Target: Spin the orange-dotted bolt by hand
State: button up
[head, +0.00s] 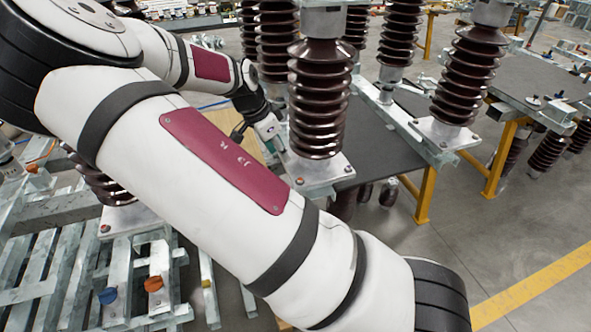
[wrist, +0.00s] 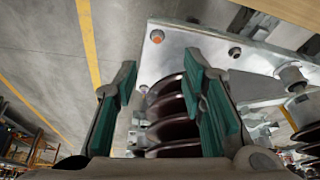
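The orange-dotted bolt (head: 300,181) sits at the near corner of the pale metal base plate (head: 325,171) under a brown ribbed insulator (head: 320,95). I cannot tell for certain which is the same bolt. My gripper (head: 272,140) is beside the insulator, left of and above the bolt in the head view. In the wrist view my gripper (wrist: 160,64) is open and empty, its green-padded fingers apart, with plate and insulator discs behind.
Another insulator (head: 468,85) stands on its own plate to the right. Galvanised slats (head: 40,275) with a blue knob (head: 107,295) and an orange knob (head: 153,284) lie at lower left. Yellow table legs (head: 425,195) stand at the right, with open floor beyond.

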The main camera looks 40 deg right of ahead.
send_near(299, 180)
jog(key=x, duration=0.7)
jog(key=shift+d+f+b, duration=0.1)
jog(key=shift+f+b, duration=0.2)
jog(key=shift+b, duration=0.1)
jog(key=shift+c, duration=0.6)
grip_shut()
